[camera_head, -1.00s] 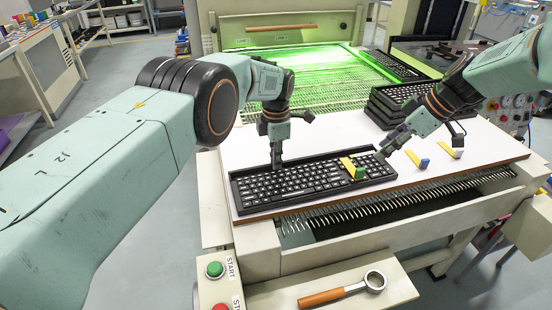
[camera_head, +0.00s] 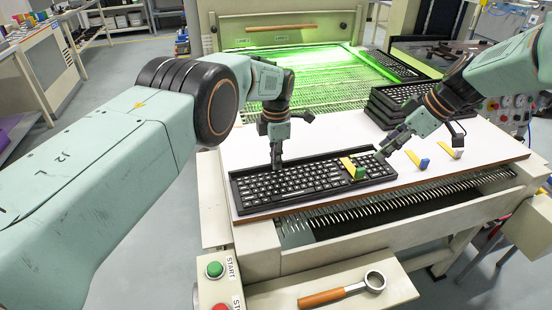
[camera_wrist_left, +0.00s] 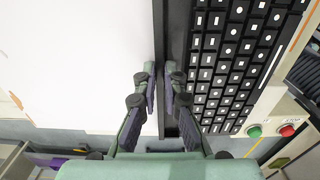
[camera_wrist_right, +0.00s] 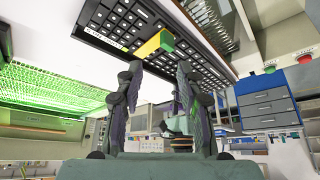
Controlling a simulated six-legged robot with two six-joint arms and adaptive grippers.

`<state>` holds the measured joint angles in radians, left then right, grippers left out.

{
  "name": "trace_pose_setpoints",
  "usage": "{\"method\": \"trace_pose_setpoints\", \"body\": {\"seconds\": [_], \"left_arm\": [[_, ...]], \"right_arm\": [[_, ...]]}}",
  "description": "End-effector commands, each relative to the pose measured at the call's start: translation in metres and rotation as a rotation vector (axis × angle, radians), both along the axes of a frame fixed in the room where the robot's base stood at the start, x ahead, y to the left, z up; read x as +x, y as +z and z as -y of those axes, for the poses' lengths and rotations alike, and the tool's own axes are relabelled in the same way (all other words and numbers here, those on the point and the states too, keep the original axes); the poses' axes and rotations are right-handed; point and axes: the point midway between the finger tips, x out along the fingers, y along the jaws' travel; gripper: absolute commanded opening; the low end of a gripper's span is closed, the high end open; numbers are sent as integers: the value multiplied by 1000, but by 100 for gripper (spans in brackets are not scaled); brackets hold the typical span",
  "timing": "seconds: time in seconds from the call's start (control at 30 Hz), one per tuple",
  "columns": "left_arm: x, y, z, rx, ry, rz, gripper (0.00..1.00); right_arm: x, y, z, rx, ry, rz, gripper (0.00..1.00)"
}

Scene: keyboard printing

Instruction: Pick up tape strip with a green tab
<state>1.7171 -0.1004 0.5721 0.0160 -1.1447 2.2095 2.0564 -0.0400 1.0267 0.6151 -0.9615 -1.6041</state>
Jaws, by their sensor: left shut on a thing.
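The yellow tape strip with a green tab (camera_head: 360,173) lies across the right part of the black keyboard (camera_head: 285,184). The tab and strip also show in the right wrist view (camera_wrist_right: 167,40). My right gripper (camera_head: 381,155) is just right of and above the strip, apart from it. In the right wrist view its fingers (camera_wrist_right: 158,72) are spread with nothing between them. My left gripper (camera_head: 276,166) is at the keyboard's far edge. In the left wrist view its fingers (camera_wrist_left: 161,75) are closed on the black tray rim (camera_wrist_left: 172,30) around the keyboard.
Two more yellow strips, one with a blue tab (camera_head: 425,163) and another (camera_head: 457,153), lie on the white table (camera_head: 330,140) to the right. Stacked keyboards (camera_head: 385,104) stand behind. A wrench with an orange handle (camera_head: 322,297) lies on the front ledge.

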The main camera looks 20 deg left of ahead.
Motion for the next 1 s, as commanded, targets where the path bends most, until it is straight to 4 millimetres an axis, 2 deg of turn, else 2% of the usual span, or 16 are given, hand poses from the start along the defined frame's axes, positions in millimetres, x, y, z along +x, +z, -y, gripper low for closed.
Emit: {"method": "trace_pose_setpoints", "body": {"seconds": [0.17, 0.3, 0.37, 0.5, 0.63, 0.77, 1.0], "left_arm": [[1, 1, 0, 0, 0, 1, 0], [1, 1, 0, 0, 0, 1, 0], [1, 1, 0, 0, 0, 2, 0], [1, 1, 0, 0, 0, 1, 0], [0, 1, 0, 0, 0, 1, 0], [0, 1, 0, 1, 0, 1, 0], [1, 1, 0, -1, 0, 3, 0]], "right_arm": [[0, 0, 0, 0, 0, 0, 39], [0, 0, 0, 0, 0, 0, 50], [1, 3, 0, 0, 0, 4, 50], [6, 31, -10, -12, 19, 49, 50], [-9, 59, -30, -57, 27, 71, 50], [-27, 65, -38, -109, -134, 46, 50], [-49, 42, -25, -134, -508, -29, 50]]}}
